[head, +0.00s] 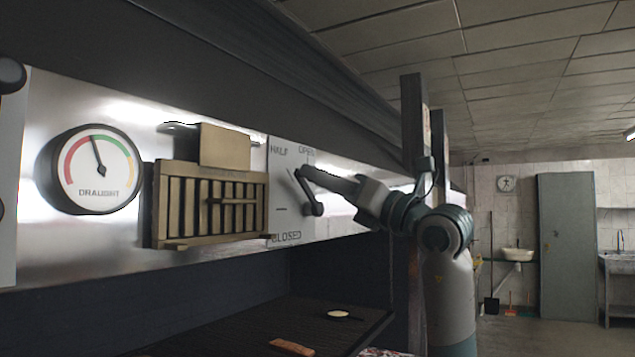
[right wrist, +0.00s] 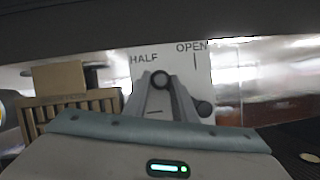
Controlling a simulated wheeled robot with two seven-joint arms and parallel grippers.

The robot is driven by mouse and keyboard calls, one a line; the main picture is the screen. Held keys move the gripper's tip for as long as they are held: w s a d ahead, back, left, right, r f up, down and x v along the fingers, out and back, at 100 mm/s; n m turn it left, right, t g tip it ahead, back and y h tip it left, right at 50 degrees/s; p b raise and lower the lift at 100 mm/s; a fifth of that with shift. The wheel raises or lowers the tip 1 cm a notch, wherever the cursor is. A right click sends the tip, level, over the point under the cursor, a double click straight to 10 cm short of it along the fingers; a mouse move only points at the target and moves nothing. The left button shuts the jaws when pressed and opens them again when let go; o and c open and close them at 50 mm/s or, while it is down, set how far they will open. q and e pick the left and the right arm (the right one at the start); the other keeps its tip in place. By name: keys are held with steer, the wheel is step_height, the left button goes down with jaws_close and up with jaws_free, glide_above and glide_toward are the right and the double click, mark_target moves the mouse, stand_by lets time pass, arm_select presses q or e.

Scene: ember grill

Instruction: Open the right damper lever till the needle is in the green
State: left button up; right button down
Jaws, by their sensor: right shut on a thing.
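The right damper lever (head: 309,194) is a dark bar with a round knob, on a pale plate (head: 283,222) marked HALF, OPEN and CLOSED. It slants up and left from its pivot, its knob below and between HALF and OPEN. My right gripper (head: 304,173) is shut on the knob, which shows between the fingers in the right wrist view (right wrist: 160,79). The draught gauge (head: 98,170) has a needle (head: 98,153) pointing just left of straight up. Its tip is near where red meets green; I cannot tell exactly which side. My left gripper is not in view.
A slatted vent (head: 210,203) with a tan plate (head: 225,146) above it sits between gauge and lever. A dark knob (head: 11,75) shows at the left edge. A dark shelf (head: 255,326) below holds a small pale dish (head: 341,314) and a brown piece (head: 292,347).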

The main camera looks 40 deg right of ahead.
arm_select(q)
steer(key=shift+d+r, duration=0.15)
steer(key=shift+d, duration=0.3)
arm_select(e)
steer(key=shift+w+d+r+m+h, duration=0.1)
steer(key=shift+d+r+m+h, duration=0.2)
steer(key=shift+m+h, duration=0.4)
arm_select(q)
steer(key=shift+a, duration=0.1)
arm_select(e)
steer(key=c, duration=1.5)
jaws_free()
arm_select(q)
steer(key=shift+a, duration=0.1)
